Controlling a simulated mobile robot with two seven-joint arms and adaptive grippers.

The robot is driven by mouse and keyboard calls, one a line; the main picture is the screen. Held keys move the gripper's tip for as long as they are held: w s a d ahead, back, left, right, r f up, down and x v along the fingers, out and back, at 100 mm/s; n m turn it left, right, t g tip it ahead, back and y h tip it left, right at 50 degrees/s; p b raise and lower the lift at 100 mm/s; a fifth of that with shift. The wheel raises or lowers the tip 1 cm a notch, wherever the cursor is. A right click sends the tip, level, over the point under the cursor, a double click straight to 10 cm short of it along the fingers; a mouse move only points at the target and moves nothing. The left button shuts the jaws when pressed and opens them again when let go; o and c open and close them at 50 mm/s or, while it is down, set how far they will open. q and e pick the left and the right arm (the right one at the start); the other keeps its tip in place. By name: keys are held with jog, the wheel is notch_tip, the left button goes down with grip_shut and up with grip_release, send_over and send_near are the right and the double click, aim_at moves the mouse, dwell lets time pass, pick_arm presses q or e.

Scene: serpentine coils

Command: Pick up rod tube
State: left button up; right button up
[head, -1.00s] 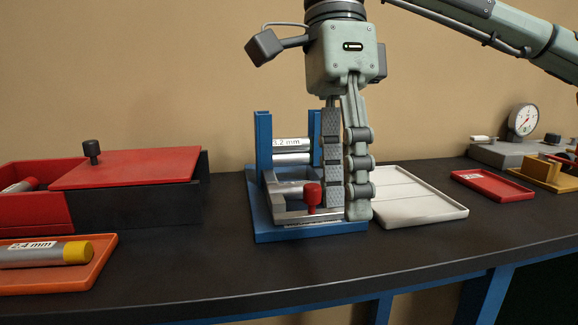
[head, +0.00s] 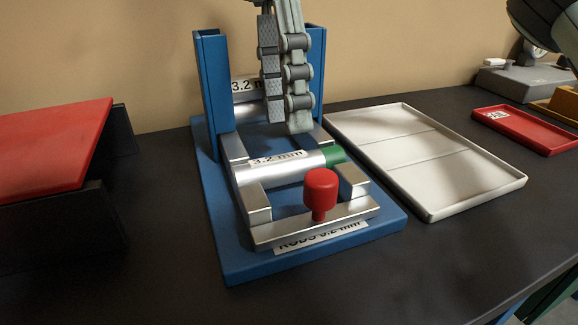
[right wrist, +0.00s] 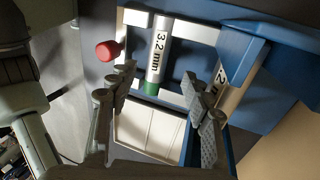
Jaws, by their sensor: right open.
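A silver rod tube (head: 275,167) labelled "3.2 mm", with a green end cap, lies across the metal cradle at the front of the blue rod dispenser (head: 225,262). It also shows in the right wrist view (right wrist: 160,48), between the fingers. My right gripper (head: 287,124) is open and empty; it points down above and behind this tube, apart from it. Another "3.2 mm" tube (head: 247,86) sits higher in the rack behind, partly hidden by the fingers. My left gripper is in neither view now.
A red knob (head: 320,188) stands up at the cradle's front. Blue uprights (head: 213,80) flank the rack. A white divided tray (head: 408,150) lies empty to the right, with a red tray (head: 525,128) beyond.

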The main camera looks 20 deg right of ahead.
aim_at(290, 169)
jog(key=b+x, duration=0.1)
jog(key=x, duration=0.4)
jog(key=shift+s+a, duration=0.15)
jog(key=shift+s, duration=0.05)
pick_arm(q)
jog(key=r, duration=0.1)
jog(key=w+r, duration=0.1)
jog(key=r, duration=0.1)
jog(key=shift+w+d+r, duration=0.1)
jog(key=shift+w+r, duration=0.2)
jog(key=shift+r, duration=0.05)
pick_arm(e)
grip_shut()
